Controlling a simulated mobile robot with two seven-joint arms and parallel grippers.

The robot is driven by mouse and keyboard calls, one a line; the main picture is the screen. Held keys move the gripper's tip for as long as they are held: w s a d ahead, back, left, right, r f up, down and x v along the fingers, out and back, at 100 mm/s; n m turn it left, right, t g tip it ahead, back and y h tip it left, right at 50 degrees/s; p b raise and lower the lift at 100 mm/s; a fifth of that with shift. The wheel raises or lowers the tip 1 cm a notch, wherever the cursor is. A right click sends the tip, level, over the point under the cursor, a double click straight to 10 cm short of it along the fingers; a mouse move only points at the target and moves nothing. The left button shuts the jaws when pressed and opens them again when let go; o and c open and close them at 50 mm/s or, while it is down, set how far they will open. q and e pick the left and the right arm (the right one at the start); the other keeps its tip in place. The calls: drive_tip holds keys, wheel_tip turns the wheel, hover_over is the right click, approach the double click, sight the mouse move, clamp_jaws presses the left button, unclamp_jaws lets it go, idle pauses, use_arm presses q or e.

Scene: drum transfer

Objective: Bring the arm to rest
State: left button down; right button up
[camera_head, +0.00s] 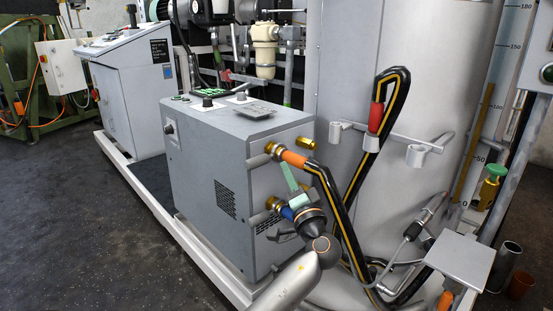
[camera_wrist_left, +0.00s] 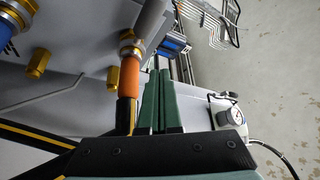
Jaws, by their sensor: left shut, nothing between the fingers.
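My left gripper (camera_head: 287,168) is in front of the grey cabinet, its arm coming up from the bottom of the head view. In the left wrist view its two green fingers (camera_wrist_left: 159,75) lie together, shut and empty. They are beside an orange hose collar (camera_wrist_left: 130,77), which does not sit between them. In the head view this orange collar (camera_head: 294,158) is at the end of a black hose with a yellow stripe, at a fitting on the cabinet face. I cannot tell whether the fingers touch the collar. My right gripper is not in view.
The grey cabinet (camera_head: 200,165) stands on a white base frame (camera_head: 190,240). Behind it is a large silver tank (camera_head: 400,50) with hooks (camera_head: 418,154). A red hose collar (camera_head: 376,117) hangs beside the tank. A small grey plate (camera_head: 460,258) is at lower right. The dark floor at left is clear.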

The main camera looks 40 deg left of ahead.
use_arm(q)
drive_tip(key=shift+d+f, duration=0.25)
drive_tip(key=shift+d, duration=0.25)
